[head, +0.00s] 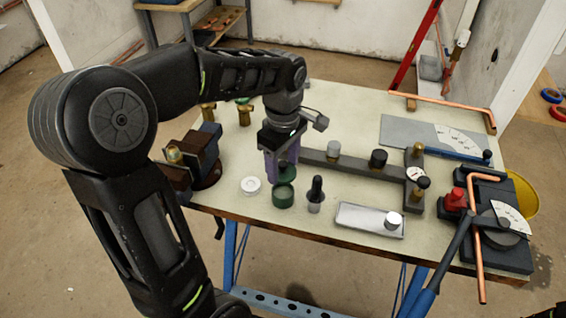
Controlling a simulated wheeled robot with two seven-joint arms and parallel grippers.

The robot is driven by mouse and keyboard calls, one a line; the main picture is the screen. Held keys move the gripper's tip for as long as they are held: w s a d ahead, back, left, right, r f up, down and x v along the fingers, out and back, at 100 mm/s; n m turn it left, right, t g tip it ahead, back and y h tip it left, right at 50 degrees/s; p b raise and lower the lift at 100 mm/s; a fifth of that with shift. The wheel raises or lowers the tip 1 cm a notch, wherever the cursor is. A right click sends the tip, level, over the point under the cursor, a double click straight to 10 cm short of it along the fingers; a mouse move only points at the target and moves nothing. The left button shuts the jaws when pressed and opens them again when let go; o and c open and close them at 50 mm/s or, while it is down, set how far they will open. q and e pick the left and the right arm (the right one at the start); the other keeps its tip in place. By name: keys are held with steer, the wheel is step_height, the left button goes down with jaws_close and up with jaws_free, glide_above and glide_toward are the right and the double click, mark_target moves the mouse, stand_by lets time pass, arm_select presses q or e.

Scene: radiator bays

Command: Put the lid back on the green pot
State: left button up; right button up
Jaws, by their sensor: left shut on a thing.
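The green pot (283,198) stands near the front edge of the workbench, left of centre. My left gripper (281,168) points down just behind and above the pot. It is shut on a dark green lid (288,174), which is partly hidden by the fingers. The lid appears behind the pot's rim and apart from it, but its exact height is hard to tell. My right gripper does not show.
A metal tray (370,221), a long grey bar tool (350,164) and a vise (193,160) take up nearby room. A pipe bender (490,225) is at the right.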

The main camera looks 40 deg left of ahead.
arm_select(q)
steer(key=shift+f+b, duration=2.05)
steer(key=shift+f, duration=0.85)
steer(key=shift+f, duration=0.15)
steer(key=o, duration=1.4)
steer(key=shift+o, duration=0.4)
steer(key=o, duration=0.3)
